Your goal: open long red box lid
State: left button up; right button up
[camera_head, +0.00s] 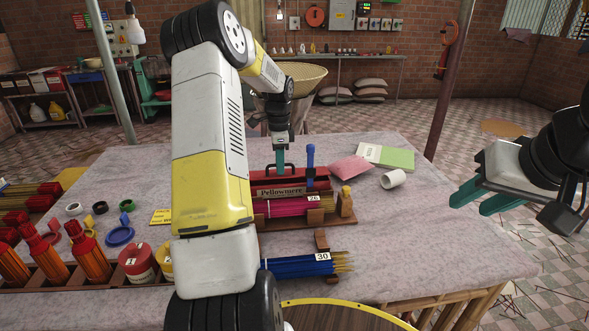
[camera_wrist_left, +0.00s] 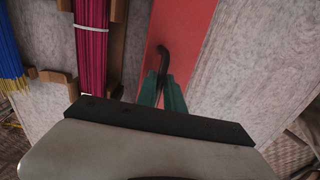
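The long red box (camera_head: 300,190) with the "Pellowmere" label lies across the middle of the table. Its flat red lid (camera_wrist_left: 185,30) carries a dark arched handle (camera_wrist_left: 164,52), also seen in the head view (camera_head: 266,170). My left gripper (camera_head: 281,163) points down over the box. In the left wrist view its teal fingers (camera_wrist_left: 161,80) are close together with the handle between them, so it looks shut on the handle. The lid appears to sit on the box; any small gap is hidden. My right gripper (camera_head: 474,201) is open and empty, off the table's right side.
Pink sticks (camera_head: 285,207) lie in a wooden holder before the box, blue sticks (camera_head: 300,266) nearer. The table's right front is clear.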

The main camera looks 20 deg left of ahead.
pick_arm(q)
jog(key=shift+w+a+r, duration=0.15)
jog(key=shift+w+r, duration=0.2)
jog(key=shift+w, duration=0.05)
